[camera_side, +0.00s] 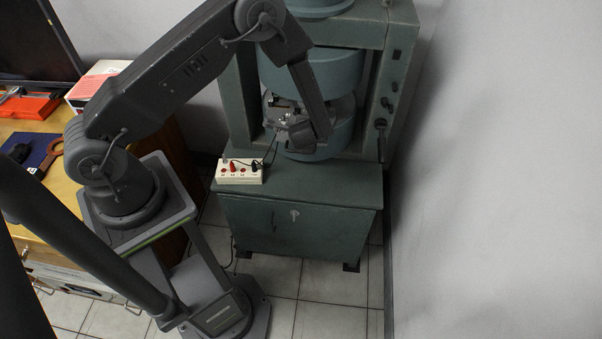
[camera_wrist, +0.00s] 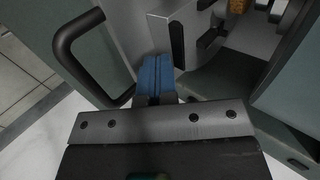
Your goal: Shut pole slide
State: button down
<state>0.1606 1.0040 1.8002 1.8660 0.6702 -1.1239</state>
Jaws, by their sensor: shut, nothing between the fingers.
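The green magnet (camera_side: 310,75) stands in the side view, with large upper and lower round poles and a gap between them. Metal parts (camera_side: 283,112) sit in the gap, partly behind my arm; I cannot tell the pole slide from them there. In the wrist view, my gripper (camera_wrist: 155,65) has its blue fingers together and empty. They are beside a grey metal block (camera_wrist: 205,25) with dark slots, which may be part of the slide. I cannot tell whether they touch it. My gripper in the side view (camera_side: 299,133) is at the front of the gap.
A dark curved handle (camera_wrist: 72,50) is left of the fingers in the wrist view. A white socket box (camera_side: 239,172) with leads sits on the magnet's base cabinet (camera_side: 300,195). A wooden bench (camera_side: 30,130) is at left. A bare wall (camera_side: 500,150) is at right.

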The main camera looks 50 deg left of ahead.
jog(key=shift+s, duration=0.1)
jog(key=shift+s+d, duration=0.15)
jog(key=shift+d, duration=0.1)
jog(key=s+d+f+v, duration=0.1)
jog(key=f+v, duration=0.1)
jog(key=v, duration=1)
jog(key=t+y, duration=0.4)
send_near(300, 112)
notch_tip(300, 112, down, 3)
jog(key=w+d, duration=0.2)
jog(key=shift+w+a, duration=0.25)
jog(key=shift+a, duration=0.15)
jog(key=shift+w+a+r, duration=0.15)
jog(key=shift+w+a, duration=1.65)
